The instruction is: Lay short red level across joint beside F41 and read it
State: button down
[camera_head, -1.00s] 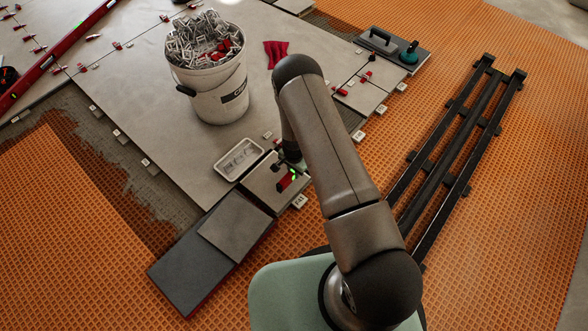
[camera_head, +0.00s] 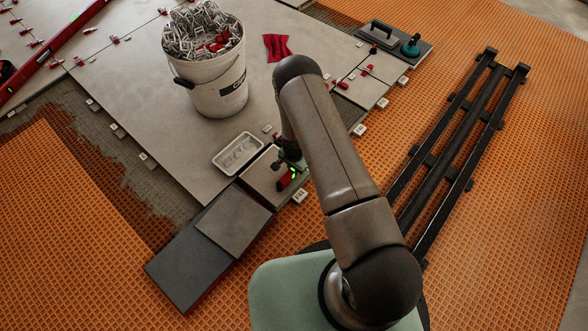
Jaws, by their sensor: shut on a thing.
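The short red level (camera_head: 284,181) shows as a small red bar with a bright green spot. It is at the tile (camera_head: 262,180) beside the F41 tag (camera_head: 299,196). My gripper (camera_head: 290,170) is shut on the level, right over that tile. My arm hides most of the gripper and the far end of the level. I cannot tell whether the level touches the tile or spans the joint. The white F41 tag stands at the tile's right corner, on the orange mat.
A white tray (camera_head: 217,163) lies left of the gripper. A bucket of clips (camera_head: 207,92) stands behind it. A grey tile (camera_head: 235,222) lies on a dark slab (camera_head: 183,272) in front. Black rails (camera_head: 440,150) lie right. Orange matting (camera_head: 60,250) is clear at left.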

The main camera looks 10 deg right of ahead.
jog(key=shift+f, duration=0.15)
jog(key=c, duration=1.2)
grip_release()
jog(key=s+r+n+y+p, duration=0.15)
jog(key=s+r+p, duration=0.25)
jog(key=r+p, duration=1.75)
jog(key=s+r+n+h+p, duration=0.1)
jog(key=s+r+n+p, duration=0.2)
jog(key=r, duration=3.7)
jog(key=s+d+r+n+p, duration=0.1)
jog(key=s+r+n+p, duration=0.2)
jog(key=s+r+p, duration=0.4)
jog(key=s+d+r+n+p, duration=0.2)
jog(key=s+r+p, duration=0.6)
jog(key=s+r, duration=0.5)
notch_tip(320, 180, up, 8)
jog(key=shift+d+f+n, duration=0.2)
jog(key=shift+f+n, duration=0.05)
jog(key=shift+n, duration=0.2)
